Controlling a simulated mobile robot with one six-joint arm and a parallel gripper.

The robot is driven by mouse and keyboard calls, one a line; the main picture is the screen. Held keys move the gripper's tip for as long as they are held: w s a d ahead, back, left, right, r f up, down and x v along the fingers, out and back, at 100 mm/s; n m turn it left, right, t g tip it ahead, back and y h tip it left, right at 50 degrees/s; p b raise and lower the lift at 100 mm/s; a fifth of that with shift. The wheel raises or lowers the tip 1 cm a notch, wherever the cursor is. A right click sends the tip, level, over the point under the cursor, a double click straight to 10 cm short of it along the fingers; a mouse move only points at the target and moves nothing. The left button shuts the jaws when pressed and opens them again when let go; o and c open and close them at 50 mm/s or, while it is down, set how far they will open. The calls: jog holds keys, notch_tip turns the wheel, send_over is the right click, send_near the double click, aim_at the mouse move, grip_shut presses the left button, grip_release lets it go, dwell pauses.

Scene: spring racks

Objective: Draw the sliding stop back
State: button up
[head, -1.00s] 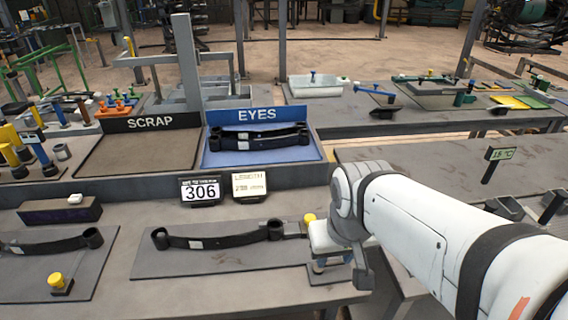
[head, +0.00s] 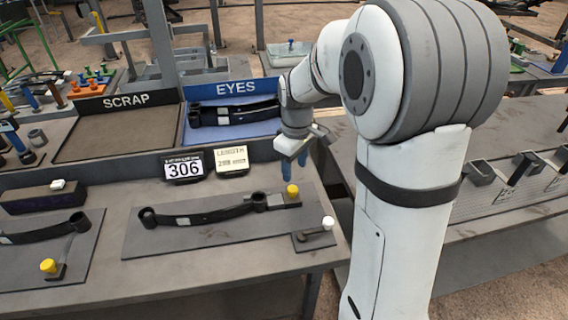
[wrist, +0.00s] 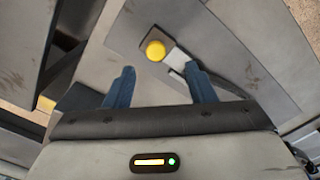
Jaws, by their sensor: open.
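A dark leaf spring (head: 205,216) with an eye at each end lies on a grey mat (head: 190,240) on the bench. Beside its right eye is a small stop with a yellow knob (head: 292,190); the knob also shows in the wrist view (wrist: 155,50), with a pale plate beside it. A white knob (head: 328,222) stands on a small grey plate at the mat's right front. My gripper (head: 311,158) has blue fingers, open and empty, above the bench behind and right of the yellow knob. In the wrist view the fingers (wrist: 160,86) are spread, short of the knob.
Behind are a blue EYES tray (head: 225,135) holding a spring and an empty SCRAP tray (head: 115,138). A 306 display (head: 184,168) and a LENGTH sign (head: 232,161) stand on the bench. Another spring and yellow knob (head: 48,265) are at the left.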

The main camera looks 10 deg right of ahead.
aim_at(292, 188)
jog(key=shift+w+f+n, duration=0.4)
jog(key=shift+w+f, duration=0.2)
jog(key=shift+w, duration=0.05)
notch_tip(292, 188, down, 8)
jog(key=shift+r, duration=0.25)
jog(key=shift+c, duration=0.4)
grip_shut()
